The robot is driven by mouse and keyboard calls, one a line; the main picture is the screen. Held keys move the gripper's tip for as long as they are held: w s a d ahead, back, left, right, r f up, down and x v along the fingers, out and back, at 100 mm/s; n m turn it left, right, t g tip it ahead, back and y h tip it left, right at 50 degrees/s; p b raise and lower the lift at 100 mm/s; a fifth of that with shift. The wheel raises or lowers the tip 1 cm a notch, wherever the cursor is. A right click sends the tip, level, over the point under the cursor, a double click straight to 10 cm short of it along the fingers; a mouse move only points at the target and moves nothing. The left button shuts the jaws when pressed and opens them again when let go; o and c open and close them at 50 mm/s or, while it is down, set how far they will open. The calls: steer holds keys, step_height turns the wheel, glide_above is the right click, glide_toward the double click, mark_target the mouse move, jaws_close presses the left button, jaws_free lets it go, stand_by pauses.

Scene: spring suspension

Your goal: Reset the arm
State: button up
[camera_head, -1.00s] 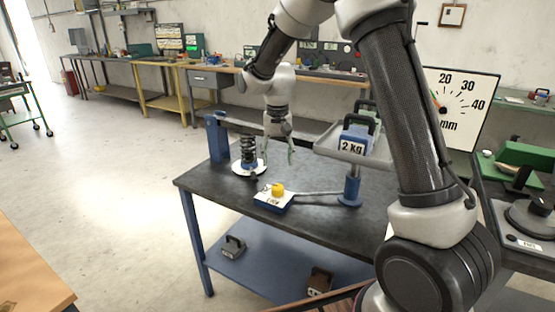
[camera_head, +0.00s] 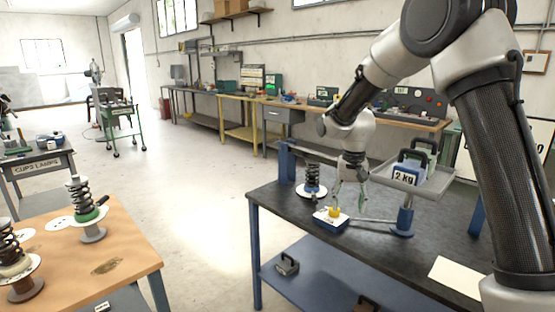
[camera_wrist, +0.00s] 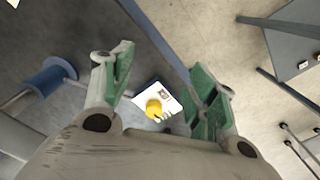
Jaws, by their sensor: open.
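My gripper (camera_head: 350,192) hangs over the dark-topped table (camera_head: 430,262), fingers pointing down. In the wrist view its two green-padded fingers (camera_wrist: 163,88) are spread apart with nothing held between them. Below them is a small white-and-blue box with a yellow knob (camera_wrist: 154,107). In the head view this box (camera_head: 330,222) sits near the table's front edge, just below and left of the fingers.
A black spring (camera_head: 313,177) stands on a white disc behind the box. A tray (camera_head: 440,180) on a blue post carries a 2 kg weight (camera_head: 405,176). A wooden table (camera_head: 130,262) with several springs is at left. Open floor lies between the tables.

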steer(key=s+d+r+t, duration=0.1)
steer(key=s+d+r, duration=0.4)
steer(key=s, duration=0.5)
steer(key=s+d+r+n+t, duration=0.1)
steer(key=s+d+r, duration=0.4)
steer(key=s, duration=0.6)
steer(key=s+d+r+n+t, duration=0.1)
steer(key=s+d+r, duration=0.3)
steer(key=s, duration=0.6)
steer(key=shift+s+d+r+t, duration=0.3)
steer(key=shift+d+r+t, duration=0.1)
steer(key=shift+r+t, duration=0.4)
